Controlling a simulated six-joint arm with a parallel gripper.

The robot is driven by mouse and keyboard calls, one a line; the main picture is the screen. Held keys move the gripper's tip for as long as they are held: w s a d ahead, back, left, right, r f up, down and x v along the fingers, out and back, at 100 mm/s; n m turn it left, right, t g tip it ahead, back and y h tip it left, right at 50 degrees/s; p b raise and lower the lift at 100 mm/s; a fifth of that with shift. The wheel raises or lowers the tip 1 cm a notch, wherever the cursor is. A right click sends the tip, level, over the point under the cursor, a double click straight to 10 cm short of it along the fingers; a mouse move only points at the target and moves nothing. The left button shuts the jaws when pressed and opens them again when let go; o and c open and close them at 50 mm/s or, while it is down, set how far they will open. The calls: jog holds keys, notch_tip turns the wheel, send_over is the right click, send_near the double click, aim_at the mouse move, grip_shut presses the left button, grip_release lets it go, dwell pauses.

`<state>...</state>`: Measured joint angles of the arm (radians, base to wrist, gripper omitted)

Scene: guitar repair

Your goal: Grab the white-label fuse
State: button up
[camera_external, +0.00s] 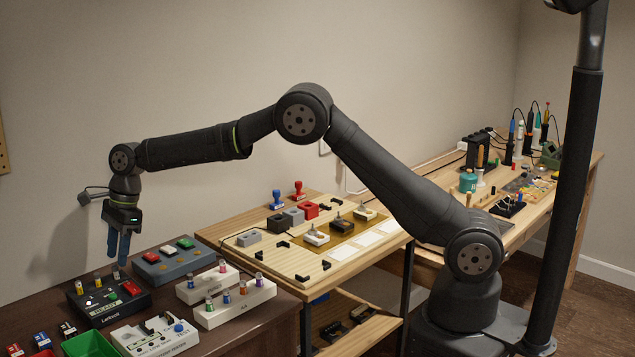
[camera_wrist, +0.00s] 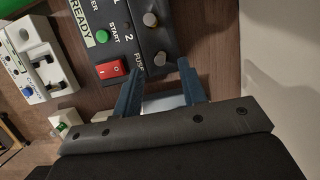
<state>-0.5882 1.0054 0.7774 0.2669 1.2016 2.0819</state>
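My gripper (camera_external: 118,262) points down over the back right part of the black READY box (camera_external: 108,298). Its two fingers are apart and nothing is held between them. Small upright fuses stand along the box's back edge; the right one (camera_external: 116,272) is just below my fingertips. In the wrist view my gripper (camera_wrist: 161,68) is open, and a round metal-capped fuse (camera_wrist: 160,58) shows between and slightly beyond the tips. Another cap (camera_wrist: 150,19) is farther along the box. From above, the caps hide the labels, so I cannot tell which fuse is white-labelled.
White racks (camera_external: 236,308) with coloured fuses stand right of the black box. A grey-blue button box (camera_external: 170,262) is behind. A white tester (camera_external: 155,337) and a green bin (camera_external: 88,344) are in front. A red switch (camera_wrist: 112,69) is close to the left finger.

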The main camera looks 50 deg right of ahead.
aim_at(116, 266)
jog(key=x, duration=0.3)
jog(key=shift+a, duration=0.1)
grip_shut()
